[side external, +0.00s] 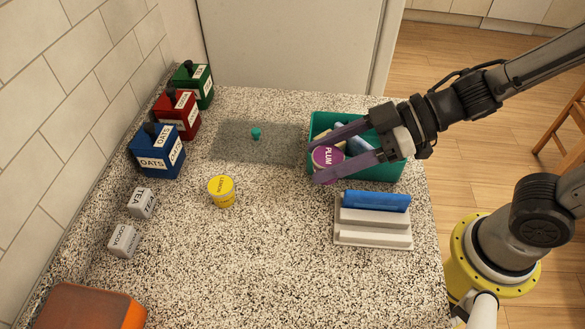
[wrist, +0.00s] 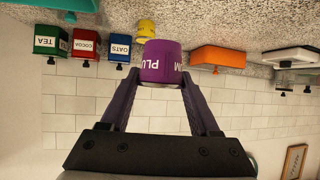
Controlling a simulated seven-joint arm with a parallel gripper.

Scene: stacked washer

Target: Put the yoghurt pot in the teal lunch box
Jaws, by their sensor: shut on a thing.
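The purple yoghurt pot marked PLUM (side external: 325,160) is between the fingers of my gripper (side external: 325,158), which is shut on it. It also shows in the wrist view (wrist: 161,62), held between both fingertips (wrist: 161,84). In the side view the pot overlaps the left part of the teal lunch box (side external: 372,172). Whether it is above the rim or partly inside is hard to tell. The box is open on top and has blue and pale things in it, partly hidden by my fingers. A yellow pot marked LEMON (side external: 222,192) stands apart on the counter.
A dark flat rectangle (side external: 228,140) with a small teal knob (side external: 256,133) lies left of the box. A pale stepped stand (side external: 372,236) with a blue piece (side external: 376,200) is in front of it. Labelled canisters (side external: 157,152) line the wall. The counter's middle front is clear.

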